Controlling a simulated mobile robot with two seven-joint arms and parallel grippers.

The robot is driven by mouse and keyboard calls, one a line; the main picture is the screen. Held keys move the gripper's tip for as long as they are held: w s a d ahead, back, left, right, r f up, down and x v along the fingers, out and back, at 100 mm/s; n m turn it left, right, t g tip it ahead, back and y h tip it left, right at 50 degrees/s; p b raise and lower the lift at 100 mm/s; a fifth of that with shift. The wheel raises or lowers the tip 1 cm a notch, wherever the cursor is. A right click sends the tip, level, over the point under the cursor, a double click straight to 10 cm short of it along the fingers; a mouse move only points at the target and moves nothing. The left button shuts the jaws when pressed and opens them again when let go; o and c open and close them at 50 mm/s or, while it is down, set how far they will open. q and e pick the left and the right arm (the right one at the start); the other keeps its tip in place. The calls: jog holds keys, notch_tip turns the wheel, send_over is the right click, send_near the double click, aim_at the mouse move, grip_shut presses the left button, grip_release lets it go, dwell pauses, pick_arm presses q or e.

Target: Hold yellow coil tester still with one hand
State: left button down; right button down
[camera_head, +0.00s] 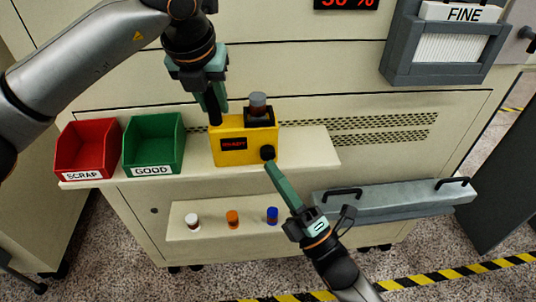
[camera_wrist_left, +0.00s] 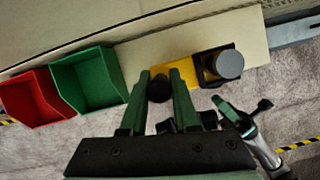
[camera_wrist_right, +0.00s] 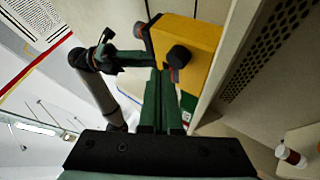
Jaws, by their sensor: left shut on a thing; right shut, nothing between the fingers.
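The yellow coil tester (camera_head: 228,158) stands on the cream shelf, with a lit red display on its front. A grey-topped spindle (camera_head: 258,101) sits in the black holder on its top right; it also shows in the left wrist view (camera_wrist_left: 229,65). My left gripper (camera_head: 215,108) comes from above and is shut on the tester's black post (camera_wrist_left: 158,90) at its top left. The black knob (camera_head: 267,152) is on the tester's front right. My right gripper (camera_head: 270,166) is shut and empty, its tips just below the knob; I cannot tell whether they touch.
A red SCRAP bin (camera_head: 87,148) and a green GOOD bin (camera_head: 153,143) stand left of the tester. White (camera_head: 192,220), orange (camera_head: 232,219) and blue (camera_head: 272,216) spindles stand on the lower shelf. A grey lidded box (camera_head: 395,203) is at the right. The shelf right of the tester is clear.

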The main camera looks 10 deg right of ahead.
pick_arm(q)
jog(key=shift+f, duration=0.15)
dwell(0.7)
pick_arm(e)
jog(key=shift+w, duration=0.45)
jog(key=shift+w, duration=0.45)
dwell(0.5)
dwell(0.3)
jog(key=shift+s, duration=0.9)
jog(key=shift+s, duration=2.5)
